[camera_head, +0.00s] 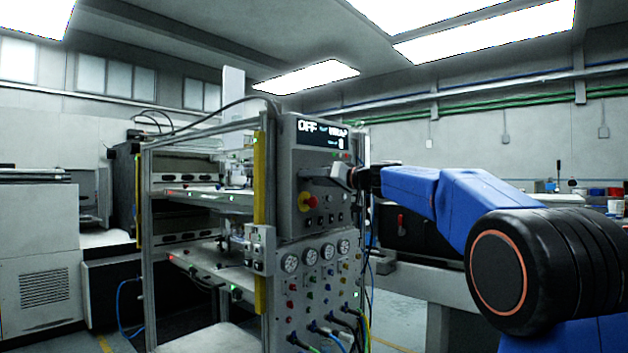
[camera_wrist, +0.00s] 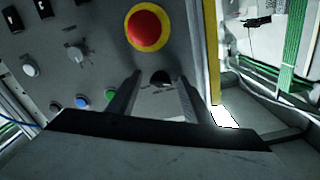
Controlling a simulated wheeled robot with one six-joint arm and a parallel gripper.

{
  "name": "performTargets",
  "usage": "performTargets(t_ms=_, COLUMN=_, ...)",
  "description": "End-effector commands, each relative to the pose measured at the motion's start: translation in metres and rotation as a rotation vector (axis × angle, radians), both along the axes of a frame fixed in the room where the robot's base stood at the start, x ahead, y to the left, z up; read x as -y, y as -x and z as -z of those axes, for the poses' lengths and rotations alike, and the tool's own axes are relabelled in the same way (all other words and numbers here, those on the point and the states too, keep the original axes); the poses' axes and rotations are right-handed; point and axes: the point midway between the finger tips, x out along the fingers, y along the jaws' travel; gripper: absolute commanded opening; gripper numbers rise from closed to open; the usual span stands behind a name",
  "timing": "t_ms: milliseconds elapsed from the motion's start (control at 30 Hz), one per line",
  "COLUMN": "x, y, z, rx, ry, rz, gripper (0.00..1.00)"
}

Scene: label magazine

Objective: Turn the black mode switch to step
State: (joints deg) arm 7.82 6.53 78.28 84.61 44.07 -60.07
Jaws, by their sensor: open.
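A black switch knob (camera_wrist: 160,77) sits on the grey control panel (camera_wrist: 95,45), seen in the wrist view just beyond and between my fingertips. I take it for the mode switch; its pointer position is too dark to read. My gripper (camera_wrist: 158,88) is open, with one finger on each side of the knob in the picture. I cannot tell whether the fingers touch it. In the head view my gripper (camera_head: 338,176) is at the upper part of the panel (camera_head: 288,165), below the display (camera_head: 322,133), and hides the knob there.
A red emergency button on a yellow ring (camera_wrist: 147,28) is close to the knob; it also shows in the head view (camera_head: 308,201). Several small knobs and coloured buttons are nearby. A yellow post (camera_head: 261,200) stands left of the panel. Gauges (camera_head: 290,262) and cables are below.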

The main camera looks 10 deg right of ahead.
Motion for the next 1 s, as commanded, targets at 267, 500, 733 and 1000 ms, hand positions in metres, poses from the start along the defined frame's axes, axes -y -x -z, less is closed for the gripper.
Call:
performTargets(t_ms=267, x=-0.0009, y=-0.0015, z=0.0001, rx=0.000, ry=0.000, rz=0.000, gripper=0.46)
performTargets(t_ms=500, x=-0.0007, y=-0.0015, z=0.0001, rx=-0.001, ry=-0.001, rz=0.000, gripper=0.04)
performTargets(t_ms=733, x=-0.0007, y=-0.0014, z=0.0002, rx=-0.011, ry=-0.015, rz=0.000, gripper=0.05)
performTargets(t_ms=1000, x=-0.0009, y=-0.0012, z=0.0001, rx=-0.082, ry=-0.112, rz=0.001, gripper=0.05)
